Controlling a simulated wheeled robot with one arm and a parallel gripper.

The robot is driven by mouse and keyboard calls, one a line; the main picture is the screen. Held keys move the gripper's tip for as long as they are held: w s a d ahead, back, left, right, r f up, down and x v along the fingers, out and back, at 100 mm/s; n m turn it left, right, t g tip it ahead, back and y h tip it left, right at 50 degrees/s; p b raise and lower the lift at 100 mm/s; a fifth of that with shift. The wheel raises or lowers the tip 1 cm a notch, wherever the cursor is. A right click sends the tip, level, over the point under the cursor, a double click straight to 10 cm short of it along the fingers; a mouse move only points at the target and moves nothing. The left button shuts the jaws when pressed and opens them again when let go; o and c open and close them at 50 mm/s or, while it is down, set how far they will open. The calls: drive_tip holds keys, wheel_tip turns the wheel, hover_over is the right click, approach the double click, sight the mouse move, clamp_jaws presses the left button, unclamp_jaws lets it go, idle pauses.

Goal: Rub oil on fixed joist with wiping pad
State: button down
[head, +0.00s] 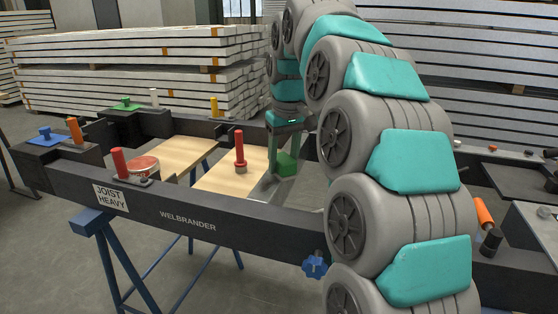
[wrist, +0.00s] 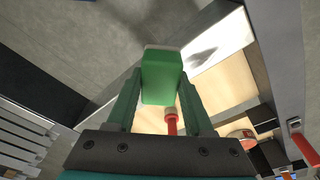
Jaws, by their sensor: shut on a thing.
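My gripper (head: 286,150) is shut on a green block, which looks like the wiping pad (head: 287,164). The pad also shows between the two green fingers in the wrist view (wrist: 162,75). It is held above the frame, over the inner side of the front beam; I cannot tell if it touches anything. The long dark beam marked "JOIST HEAVY" and "WELBRANDER" (head: 240,226) runs along the front of the frame, on blue trestles. A round tin with a reddish top (head: 142,166) sits at the beam's left part; it also shows in the wrist view (wrist: 240,134).
A red-handled post (head: 239,150) stands on a wooden board (head: 215,183) close left of my gripper. Another red handle (head: 119,163) stands beside the tin. Orange, blue and green handled clamps are at the left end. Stacked planks (head: 140,75) lie behind.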

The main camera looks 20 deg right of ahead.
drive_tip(key=shift+w+d, duration=0.4)
drive_tip(key=shift+w, duration=0.15)
drive_tip(key=shift+w+a, duration=0.6)
drive_tip(key=shift+a, duration=0.25)
drive_tip(key=shift+w+a, duration=0.6)
drive_tip(key=shift+a, duration=0.2)
drive_tip(key=shift+r, duration=1.55)
